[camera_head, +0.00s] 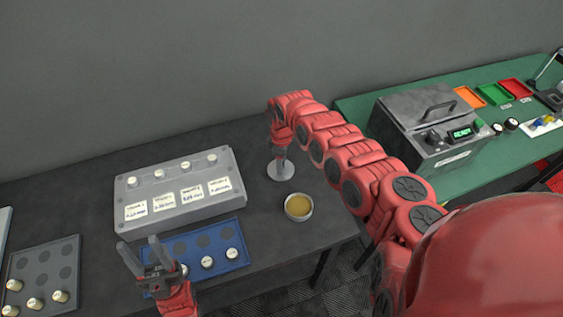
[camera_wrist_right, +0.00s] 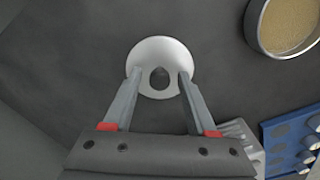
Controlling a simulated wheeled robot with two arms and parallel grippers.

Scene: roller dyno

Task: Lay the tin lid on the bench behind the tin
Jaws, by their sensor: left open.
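The tin (camera_head: 298,207) stands open on the dark bench, with golden-brown contents showing; its rim also shows at the top right of the right wrist view (camera_wrist_right: 258,38). The pale round tin lid (camera_head: 280,172) is behind the tin and appears to lie flat on the bench. My left gripper (camera_head: 140,243) is open and empty above the blue tray's left end.
A grey labelled rack (camera_head: 180,188) stands left of the tin. The blue tray (camera_head: 208,240) and a grey tray (camera_head: 42,262) hold small white-capped pots. A green bench (camera_head: 375,103) with a grey machine (camera_head: 425,125) is at right. Bare bench lies around the lid.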

